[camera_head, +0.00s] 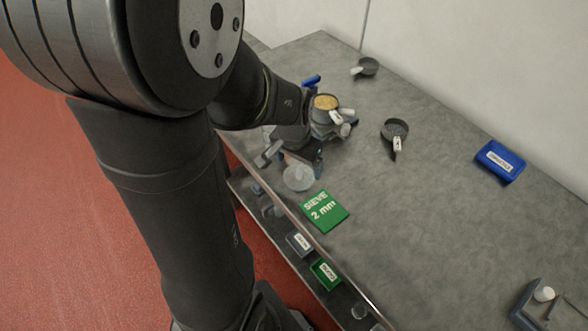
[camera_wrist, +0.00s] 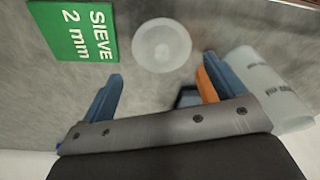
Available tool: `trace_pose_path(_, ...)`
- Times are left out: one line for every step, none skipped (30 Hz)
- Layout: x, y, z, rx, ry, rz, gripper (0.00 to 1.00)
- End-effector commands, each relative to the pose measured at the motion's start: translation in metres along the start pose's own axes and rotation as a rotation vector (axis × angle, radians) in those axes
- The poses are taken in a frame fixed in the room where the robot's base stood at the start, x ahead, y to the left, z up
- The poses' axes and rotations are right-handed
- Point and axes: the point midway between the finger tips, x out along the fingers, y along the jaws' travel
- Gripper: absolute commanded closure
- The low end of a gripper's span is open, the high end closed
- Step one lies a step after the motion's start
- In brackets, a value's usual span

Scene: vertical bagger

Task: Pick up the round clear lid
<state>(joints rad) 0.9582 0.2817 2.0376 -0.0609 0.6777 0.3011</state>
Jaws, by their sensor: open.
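The round clear lid (camera_wrist: 162,45) lies on the grey table, and in the wrist view it shows as a pale translucent disc beyond my gripper. In the head view the lid (camera_head: 298,177) is near the table's front edge, beside the green sign. My gripper (camera_wrist: 160,82) is open and empty, with its two blue fingers apart and the lid ahead of the gap between them. In the head view my gripper (camera_head: 303,158) is partly hidden by my own wrist, just behind the lid.
A green "SIEVE 2 mm" sign (camera_wrist: 75,30) lies left of the lid in the wrist view. A translucent labelled cylinder (camera_wrist: 270,90) is close to the right finger. A sieve with yellow contents (camera_head: 326,102), dark pan (camera_head: 395,129) and blue box (camera_head: 499,161) stand farther back. The table's right middle is clear.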

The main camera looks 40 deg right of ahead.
Motion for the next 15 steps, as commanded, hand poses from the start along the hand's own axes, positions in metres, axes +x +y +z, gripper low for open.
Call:
trace_pose_path(0.003,0.000,0.001,0.000,-0.002,0.001,0.11)
trace_pose_path(0.005,0.000,0.001,0.000,-0.003,0.001,0.11)
trace_pose_path(0.009,-0.001,0.001,0.000,-0.002,0.001,0.11)
trace_pose_path(0.013,-0.001,0.001,0.000,-0.003,0.001,0.11)
trace_pose_path(0.018,-0.002,0.002,0.000,-0.005,0.001,0.11)
trace_pose_path(0.023,-0.002,0.001,0.000,-0.003,0.001,0.11)
trace_pose_path(0.027,-0.003,0.002,0.001,-0.005,0.001,0.11)
trace_pose_path(0.031,-0.003,0.002,0.001,-0.005,0.001,0.11)
trace_pose_path(0.036,-0.003,0.002,0.001,-0.003,0.000,0.11)
trace_pose_path(0.039,-0.003,0.002,0.001,-0.004,0.000,0.11)
trace_pose_path(0.042,-0.003,0.002,0.001,-0.004,0.000,0.11)
trace_pose_path(0.045,-0.003,0.001,0.001,-0.002,-0.001,0.11)
trace_pose_path(0.047,-0.003,0.001,0.001,-0.002,-0.001,0.11)
trace_pose_path(0.049,-0.003,0.001,0.001,-0.002,-0.001,0.11)
trace_pose_path(0.050,-0.003,0.001,0.001,-0.002,-0.001,0.11)
